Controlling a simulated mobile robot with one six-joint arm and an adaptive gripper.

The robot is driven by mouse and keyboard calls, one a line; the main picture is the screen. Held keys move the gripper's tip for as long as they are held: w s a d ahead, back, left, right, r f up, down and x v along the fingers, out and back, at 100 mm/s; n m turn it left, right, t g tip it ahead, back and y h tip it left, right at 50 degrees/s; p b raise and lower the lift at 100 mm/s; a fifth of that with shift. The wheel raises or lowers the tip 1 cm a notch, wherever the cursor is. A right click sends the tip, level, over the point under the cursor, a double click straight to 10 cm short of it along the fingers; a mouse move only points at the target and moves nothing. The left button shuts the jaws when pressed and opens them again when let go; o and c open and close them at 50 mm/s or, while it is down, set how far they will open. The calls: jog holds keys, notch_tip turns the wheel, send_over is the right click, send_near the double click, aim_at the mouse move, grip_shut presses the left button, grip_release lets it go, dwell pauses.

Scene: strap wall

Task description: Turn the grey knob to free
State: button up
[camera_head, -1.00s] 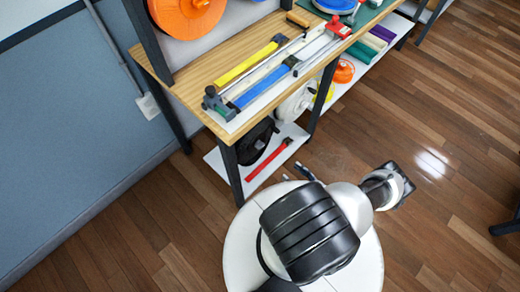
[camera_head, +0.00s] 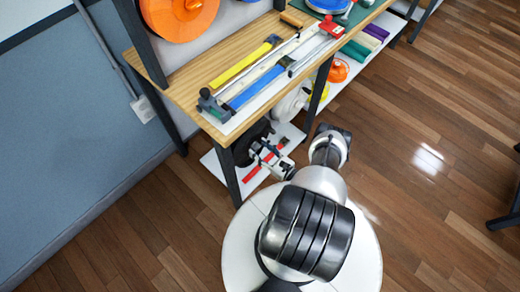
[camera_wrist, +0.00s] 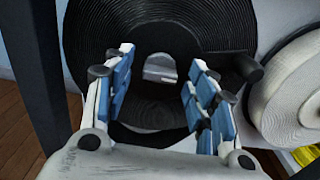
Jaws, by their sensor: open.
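A large black strap roll (camera_wrist: 90,40) fills the middle of the wrist view. A grey piece (camera_wrist: 160,68) shows in its central opening, between my fingertips; I cannot tell whether it is the knob. A short dark grey cylinder (camera_wrist: 247,69) sticks out at the roll's right side, outside my fingers; it could also be the knob. My gripper (camera_wrist: 160,62) is open and empty, its blue-padded fingers either side of the opening.
A white roll (camera_wrist: 295,95) stands close on the right, and a dark bench leg (camera_wrist: 35,75) on the left. A red tool (camera_head: 250,174) lies on the lower shelf. The wooden bench top (camera_head: 185,85) with yellow and blue tools is above.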

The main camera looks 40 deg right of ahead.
jog(key=shift+w, duration=0.25)
jog(key=shift+c, duration=0.6)
jog(key=c, duration=0.9)
